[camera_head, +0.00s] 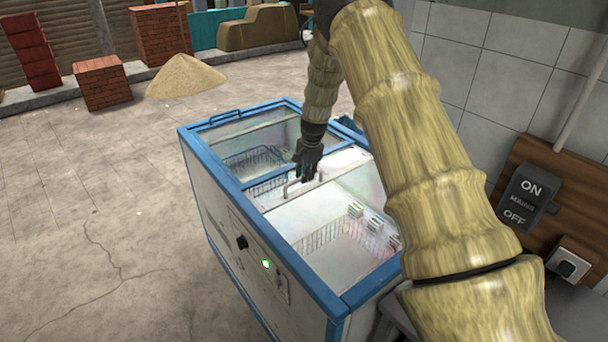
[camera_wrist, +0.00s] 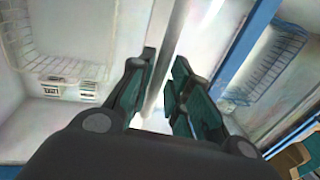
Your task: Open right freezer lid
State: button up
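The chest freezer (camera_head: 255,258) has a blue rim and a white body and stands in the middle of the head view. Its right lid (camera_head: 318,215) is clear glass and appears to lie shut over the right compartment. A thin metal handle (camera_head: 303,187) stands at that lid's left end. My gripper (camera_head: 306,176) is just above this handle, pointing down. In the wrist view my gripper (camera_wrist: 164,62) has its two fingers apart, with a pale bar (camera_wrist: 168,50) running between or below them. I cannot tell whether the fingers touch it.
The left lid (camera_head: 245,130) has its own blue handle (camera_head: 226,115) at the far end. Wire baskets (camera_head: 335,238) and small cartons (camera_head: 377,224) show inside the freezer. A tiled wall with a mains switch (camera_head: 525,200) is close on the right. The paved floor at left is clear.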

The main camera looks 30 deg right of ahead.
jog(key=shift+o, duration=0.7)
jog(key=shift+a+r, duration=0.1)
notch_tip(320, 180, up, 12)
jog(key=s, duration=0.2)
jog(key=shift+s+d+f, duration=0.15)
jog(key=shift+d+f, duration=0.05)
jog(key=shift+f, duration=0.05)
